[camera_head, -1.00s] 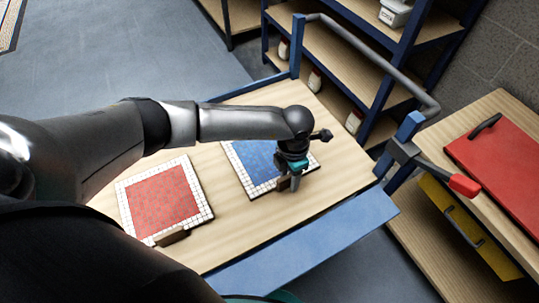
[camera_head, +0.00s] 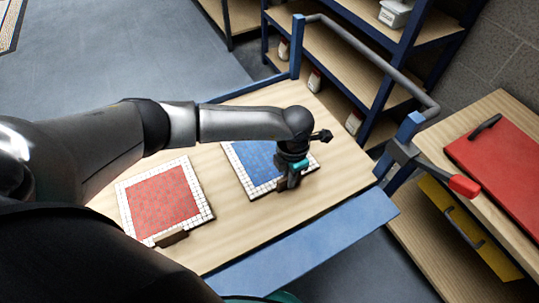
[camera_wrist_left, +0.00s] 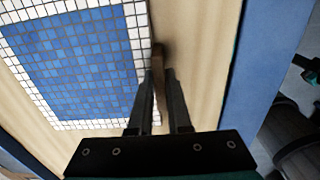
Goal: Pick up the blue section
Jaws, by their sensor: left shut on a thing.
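The blue section (camera_head: 250,158) is a flat blue mosaic panel with a white tile border, lying on the wooden cart top. It also shows in the left wrist view (camera_wrist_left: 75,65), with a small brown wooden grip block (camera_wrist_left: 157,62) at its edge. My left gripper (camera_head: 285,184) is at the panel's near right edge, partly covering it. In the left wrist view its fingers (camera_wrist_left: 160,80) are shut on the grip block.
A red mosaic panel (camera_head: 163,198) with a brown grip block (camera_head: 171,237) lies to the left on the cart top (camera_head: 240,225). A grey rail (camera_head: 385,67) rises at the cart's right end. Shelves (camera_head: 340,65) and a bench with a red lid (camera_head: 505,150) stand beyond.

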